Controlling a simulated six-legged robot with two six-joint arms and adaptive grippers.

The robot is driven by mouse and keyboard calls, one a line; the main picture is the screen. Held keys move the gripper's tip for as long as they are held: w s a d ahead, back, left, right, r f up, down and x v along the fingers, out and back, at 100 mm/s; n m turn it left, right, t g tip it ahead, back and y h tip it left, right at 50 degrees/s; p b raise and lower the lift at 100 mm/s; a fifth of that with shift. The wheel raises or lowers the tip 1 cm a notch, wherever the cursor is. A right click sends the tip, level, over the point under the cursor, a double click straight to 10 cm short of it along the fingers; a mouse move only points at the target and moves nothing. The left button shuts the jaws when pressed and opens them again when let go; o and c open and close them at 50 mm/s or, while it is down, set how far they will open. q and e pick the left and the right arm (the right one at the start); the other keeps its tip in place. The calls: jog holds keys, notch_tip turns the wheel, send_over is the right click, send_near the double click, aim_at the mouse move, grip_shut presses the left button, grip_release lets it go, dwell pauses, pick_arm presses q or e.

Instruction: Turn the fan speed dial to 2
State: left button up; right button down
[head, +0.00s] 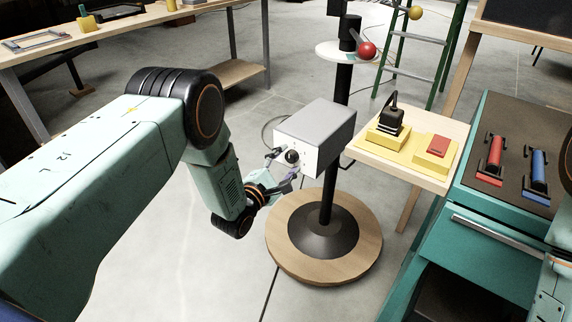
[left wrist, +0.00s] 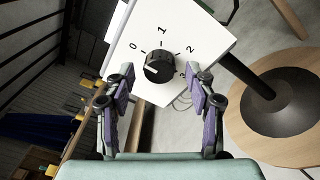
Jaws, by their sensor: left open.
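The fan speed dial is a round black knob (left wrist: 158,67) on the white face of a grey box (head: 315,132). The numbers 0, 1, 2 and 3 are printed around it. The knob also shows in the head view (head: 292,156). A pale mark shows on the knob, but I cannot tell which number it points to. My left gripper (head: 283,164) is in front of this face. In the left wrist view its open fingers (left wrist: 160,78) stand apart on either side of the knob, with visible gaps. My right gripper is out of view.
The box is fixed to a black pole on a round wooden base (head: 283,259). A red ball (head: 367,50) is above it. To the right are a small table (head: 400,172) with yellow devices and a teal cabinet (head: 490,235) with red and blue handles. The floor at left is clear.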

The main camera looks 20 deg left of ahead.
pick_arm(q)
jog(key=shift+w+d+r, duration=0.1)
jog(key=shift+d, duration=0.1)
jog(key=shift+a, duration=0.15)
jog(key=shift+c, duration=1.1)
jog(key=c, duration=0.9)
